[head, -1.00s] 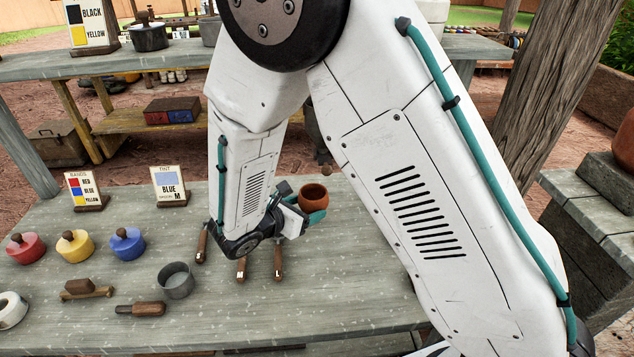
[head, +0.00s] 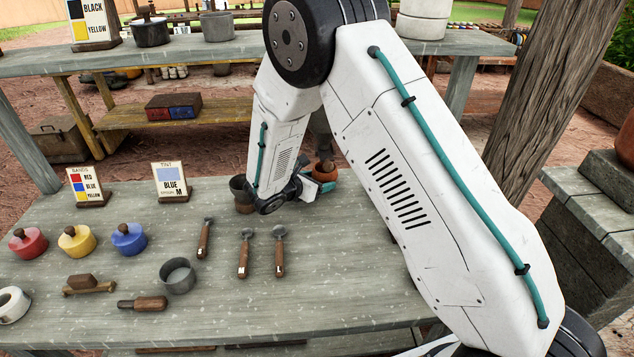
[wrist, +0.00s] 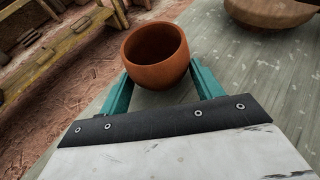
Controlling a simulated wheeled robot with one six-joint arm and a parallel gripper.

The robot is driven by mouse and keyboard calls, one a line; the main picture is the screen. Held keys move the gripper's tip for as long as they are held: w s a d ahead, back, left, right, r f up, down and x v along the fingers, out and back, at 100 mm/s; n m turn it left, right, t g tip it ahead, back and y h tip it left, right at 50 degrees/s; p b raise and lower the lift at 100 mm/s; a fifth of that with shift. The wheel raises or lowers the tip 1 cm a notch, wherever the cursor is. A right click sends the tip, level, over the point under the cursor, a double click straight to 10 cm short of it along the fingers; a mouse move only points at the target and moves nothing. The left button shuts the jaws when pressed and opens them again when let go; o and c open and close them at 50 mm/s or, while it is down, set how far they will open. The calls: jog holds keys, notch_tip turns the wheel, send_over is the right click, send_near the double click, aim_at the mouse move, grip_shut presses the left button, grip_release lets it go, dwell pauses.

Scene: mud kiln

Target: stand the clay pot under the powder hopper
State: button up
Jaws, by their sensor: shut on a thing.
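The clay pot (head: 325,172) is a small round orange-brown vessel with an open mouth. My gripper (head: 324,184) is shut on it, near the far edge of the grey table. In the wrist view the pot (wrist: 157,55) sits between the two teal fingers (wrist: 160,88), its mouth open and the inside looking empty. A grey hopper-like body (head: 320,122) shows just above the pot in the head view, largely hidden behind my arm. The pot looks under or close to it; I cannot tell whether it is centred or whether the pot touches the table.
A dark cup (head: 240,188) stands just left of my wrist. A wide brown round object (wrist: 272,10) is at the wrist view's top right. Spoons (head: 245,255), lidded pots (head: 77,241) and a grey cup (head: 178,276) occupy the nearer table (head: 330,290). Its front right is clear.

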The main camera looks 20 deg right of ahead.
jog(key=shift+f, duration=0.25)
jog(key=shift+f, duration=0.2)
jog(key=o, duration=1.2)
jog(key=shift+r, duration=0.2)
jog(key=shift+s+a+r, duration=0.15)
jog(key=shift+s+a, duration=0.05)
jog(key=shift+a, duration=0.1)
jog(key=v, duration=1.1)
jog(key=shift+s, duration=0.15)
